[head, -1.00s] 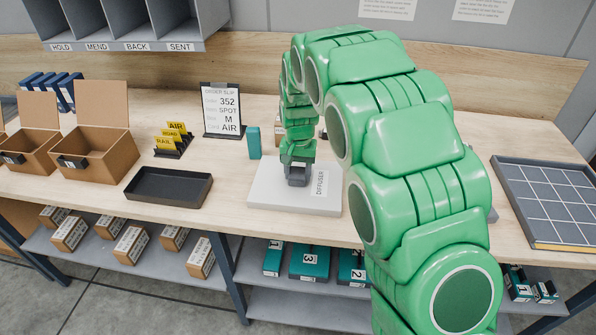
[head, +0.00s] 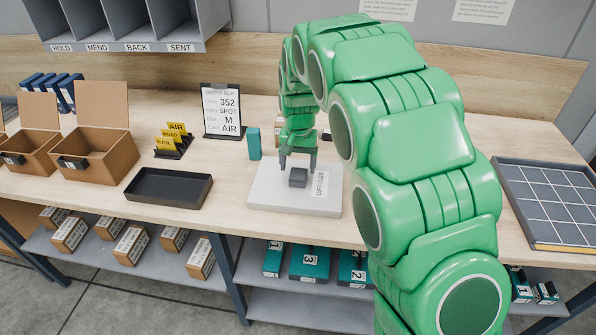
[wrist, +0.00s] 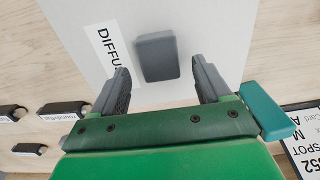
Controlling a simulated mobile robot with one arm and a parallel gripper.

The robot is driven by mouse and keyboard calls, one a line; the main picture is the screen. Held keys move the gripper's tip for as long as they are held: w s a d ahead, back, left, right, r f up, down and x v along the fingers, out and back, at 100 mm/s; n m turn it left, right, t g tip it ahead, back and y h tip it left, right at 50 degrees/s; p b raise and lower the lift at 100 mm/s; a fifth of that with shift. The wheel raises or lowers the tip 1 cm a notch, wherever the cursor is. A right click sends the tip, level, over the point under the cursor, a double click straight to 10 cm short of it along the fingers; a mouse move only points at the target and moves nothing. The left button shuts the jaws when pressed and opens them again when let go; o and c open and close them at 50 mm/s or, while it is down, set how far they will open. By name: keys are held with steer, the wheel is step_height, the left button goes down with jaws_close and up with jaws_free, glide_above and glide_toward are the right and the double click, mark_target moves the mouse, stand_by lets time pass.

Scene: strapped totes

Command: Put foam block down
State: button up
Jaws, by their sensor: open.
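The foam block (head: 298,178) is a small dark grey block. It rests on the white board (head: 265,196) with the label "DIFFUSER", left of that label in the head view. In the wrist view the foam block (wrist: 157,56) lies on the board ahead of the fingertips, between their lines. My gripper (head: 298,164) is above and just behind the block, with its two fingers apart and nothing between them. The wrist view also shows my gripper (wrist: 162,78) open, with both fingers clear of the block.
A teal block (head: 254,143) stands at the board's back left corner. A black tray (head: 168,188) lies to the left, near open cardboard boxes (head: 100,150). An order slip stand (head: 222,110) is behind. A gridded grey tray (head: 550,200) is at the right.

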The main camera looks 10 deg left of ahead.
mark_target(300, 175)
step_height(300, 175, up, 9)
steer(key=shift+f, duration=0.15)
steer(key=shift+s+d, duration=0.1)
steer(key=s+d+r, duration=0.3)
steer(key=s+d, duration=0.6)
steer(key=s+d+r, duration=0.3)
steer(key=s+d, duration=0.5)
steer(key=s, duration=0.1)
steer(key=s+d+f+g, duration=0.1)
steer(key=s+d, duration=0.3)
steer(key=s, duration=0.8)
steer(key=s+d+f, duration=0.2)
steer(key=s+d, duration=0.2)
steer(key=s, duration=0.8)
steer(key=shift+g, duration=0.4)
